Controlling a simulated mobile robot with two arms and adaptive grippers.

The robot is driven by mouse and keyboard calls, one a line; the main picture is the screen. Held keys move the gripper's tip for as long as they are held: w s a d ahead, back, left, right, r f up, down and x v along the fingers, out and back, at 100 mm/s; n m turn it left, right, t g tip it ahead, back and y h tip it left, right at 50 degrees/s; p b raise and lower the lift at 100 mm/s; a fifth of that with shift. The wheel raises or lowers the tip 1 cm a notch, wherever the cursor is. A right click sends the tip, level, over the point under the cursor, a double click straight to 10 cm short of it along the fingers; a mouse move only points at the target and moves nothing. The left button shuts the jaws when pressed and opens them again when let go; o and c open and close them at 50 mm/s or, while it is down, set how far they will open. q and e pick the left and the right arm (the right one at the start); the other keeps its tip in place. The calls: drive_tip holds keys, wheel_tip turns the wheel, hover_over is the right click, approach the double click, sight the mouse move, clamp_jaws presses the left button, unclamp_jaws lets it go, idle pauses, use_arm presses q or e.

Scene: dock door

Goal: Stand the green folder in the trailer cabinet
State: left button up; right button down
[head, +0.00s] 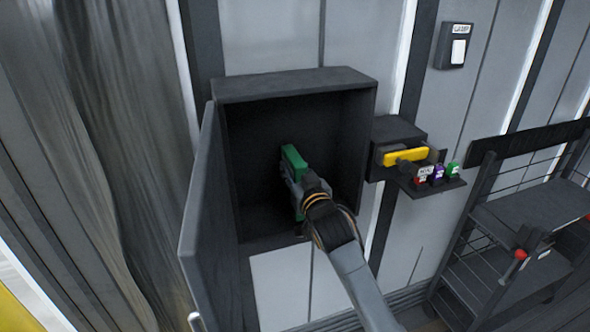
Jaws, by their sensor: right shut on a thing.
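The dark trailer cabinet (290,84) is mounted on the wall, with its door (206,220) swung open to the left. My right gripper (296,185) reaches into the cabinet opening and is shut on the green folder (293,158). The folder looks upright, its top edge showing past the gripper; the gripper hides most of the rest of it. I cannot tell whether the folder touches the cabinet floor. The cabinet looks otherwise empty. My left gripper is not in view.
Right of the cabinet, a small dark box with a yellow handle (405,156) adjoins a little shelf (432,186) holding several small coloured tags. A switch box (454,46) is above. A dark wire rack (530,205) stands at the right. A grey curtain (110,130) hangs at the left.

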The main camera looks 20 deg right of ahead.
drive_tip(key=shift+d+f, duration=0.1)
drive_tip(key=shift+f, duration=0.4)
drive_tip(key=c, duration=1.1)
unclamp_jaws()
drive_tip(key=shift+f, duration=0.1)
drive_tip(key=shift+o, duration=0.2)
drive_tip(key=shift+s, duration=0.2)
drive_tip(key=s+b, duration=0.2)
drive_tip(key=s, duration=0.9)
drive_tip(key=shift+s+d, duration=0.15)
drive_tip(key=shift+s, duration=0.2)
